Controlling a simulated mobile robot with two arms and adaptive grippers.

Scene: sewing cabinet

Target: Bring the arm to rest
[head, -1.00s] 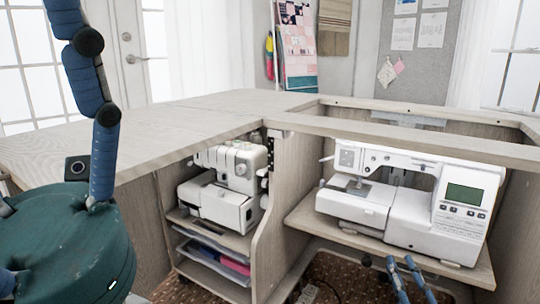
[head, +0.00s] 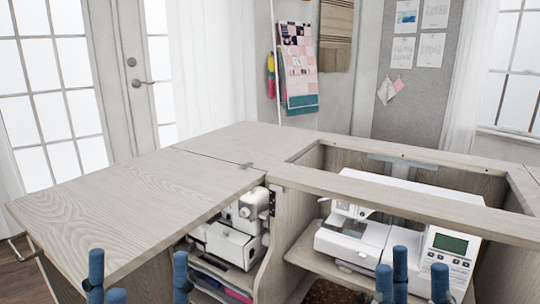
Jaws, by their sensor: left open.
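My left gripper (head: 138,278) shows at the bottom left, in front of the cabinet's left part. Its blue fingers are spread apart with nothing between them. My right gripper (head: 418,278) shows at the bottom right, in front of the sewing machine (head: 368,238). Its blue fingers stand upright with a gap between them and hold nothing that I can see. Only the fingers of both grippers show; the rest of the arms is below the picture.
The wooden cabinet top (head: 130,195) spreads across the left and is clear. The sewing machine sits on a lowered shelf in the cabinet's opening. A white serger (head: 228,240) stands in the left compartment above trays. A pink quilt (head: 298,65) hangs at the back.

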